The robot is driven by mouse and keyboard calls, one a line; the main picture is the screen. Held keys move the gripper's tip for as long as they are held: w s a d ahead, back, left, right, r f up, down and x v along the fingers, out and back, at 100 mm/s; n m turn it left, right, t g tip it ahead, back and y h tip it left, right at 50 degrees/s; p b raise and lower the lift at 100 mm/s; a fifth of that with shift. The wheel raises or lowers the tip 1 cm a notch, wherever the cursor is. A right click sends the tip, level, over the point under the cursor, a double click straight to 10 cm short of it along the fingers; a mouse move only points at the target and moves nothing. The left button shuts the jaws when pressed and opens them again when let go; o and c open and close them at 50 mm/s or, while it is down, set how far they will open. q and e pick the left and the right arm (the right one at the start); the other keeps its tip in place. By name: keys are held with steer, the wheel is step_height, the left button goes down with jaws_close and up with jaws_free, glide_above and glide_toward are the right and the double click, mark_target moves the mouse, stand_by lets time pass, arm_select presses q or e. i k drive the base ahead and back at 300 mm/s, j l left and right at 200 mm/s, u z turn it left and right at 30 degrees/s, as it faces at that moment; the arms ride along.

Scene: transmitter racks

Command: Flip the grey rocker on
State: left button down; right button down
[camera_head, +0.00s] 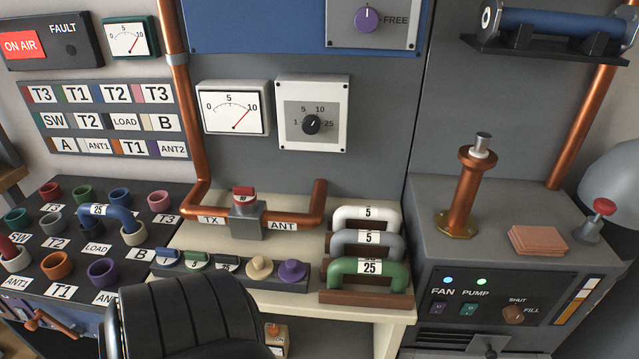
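I cannot make out a rocker that is clearly grey. Two small rockers sit on the dark front panel of the grey cabinet at the right: a purplish rocker (438,308) under the FAN label and a teal rocker (469,309) under the PUMP label. A blue-white lamp (448,280) glows above FAN and a green lamp (481,281) above PUMP. The rockers are too small to tell which way they are tilted. Neither of my grippers is in view.
A black ribbed chair back (190,315) stands in front of the desk. Handled blocks, including a green one (369,274), line the desk's right side. The grey cabinet (425,195) carries a copper post (464,195), copper-coloured sheets (537,240) and a red-knobbed valve (604,207).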

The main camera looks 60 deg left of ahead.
mark_target(22, 313)
steer(key=u, duration=3.8)
steer(key=i+j+u, duration=0.2)
steer(key=i+j, duration=1.05)
steer(key=j, duration=0.05)
